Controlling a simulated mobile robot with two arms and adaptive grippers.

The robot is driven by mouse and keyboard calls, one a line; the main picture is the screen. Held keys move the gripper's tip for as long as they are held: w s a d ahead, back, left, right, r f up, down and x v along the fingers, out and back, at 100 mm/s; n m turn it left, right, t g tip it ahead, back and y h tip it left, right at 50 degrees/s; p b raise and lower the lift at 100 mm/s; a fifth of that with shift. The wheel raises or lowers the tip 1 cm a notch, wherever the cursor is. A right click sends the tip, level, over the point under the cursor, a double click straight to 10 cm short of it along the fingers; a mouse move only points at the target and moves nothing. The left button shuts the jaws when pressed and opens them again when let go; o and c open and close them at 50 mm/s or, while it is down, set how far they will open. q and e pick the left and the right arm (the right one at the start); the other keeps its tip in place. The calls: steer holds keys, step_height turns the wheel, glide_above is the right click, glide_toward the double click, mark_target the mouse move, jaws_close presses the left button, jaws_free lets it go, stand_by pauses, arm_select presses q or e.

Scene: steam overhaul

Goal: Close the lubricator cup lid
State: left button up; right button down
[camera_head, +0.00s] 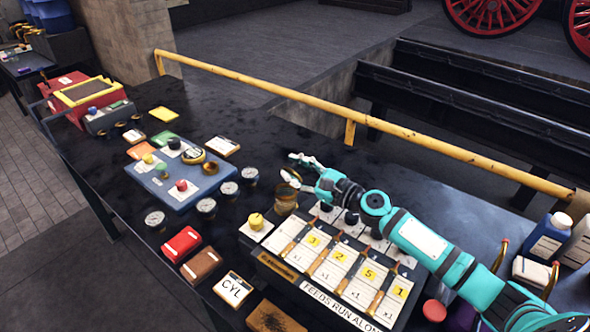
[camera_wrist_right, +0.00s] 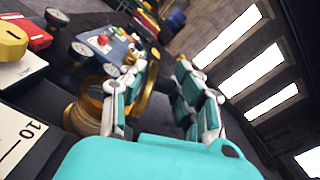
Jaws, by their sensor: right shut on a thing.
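The lubricator cup (camera_head: 286,199) is a small round brass cup behind the card rack, near the middle of the table. In the right wrist view its brass body (camera_wrist_right: 82,118) is at the lower left, partly hidden by a finger. The lid (camera_wrist_right: 149,92) is a brass disc standing up on edge at the cup's side, so the cup is open. My right gripper (camera_head: 289,166) is just above and behind the cup. Its fingers (camera_wrist_right: 163,75) stand apart with the lid between them, against the left finger. My left gripper is not in view.
The card rack (camera_head: 330,262) with numbered cards stands in front of the cup. A yellow knob (camera_head: 256,221) is close at its left. A blue board (camera_head: 184,180) with knobs and several gauges lies further left. A yellow rail (camera_head: 400,143) runs along the back edge.

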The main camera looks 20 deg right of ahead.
steer(key=shift+w+d+r, duration=0.1)
steer(key=shift+r, duration=0.05)
steer(key=c, duration=1.1)
jaws_free()
steer(key=v, duration=1.2)
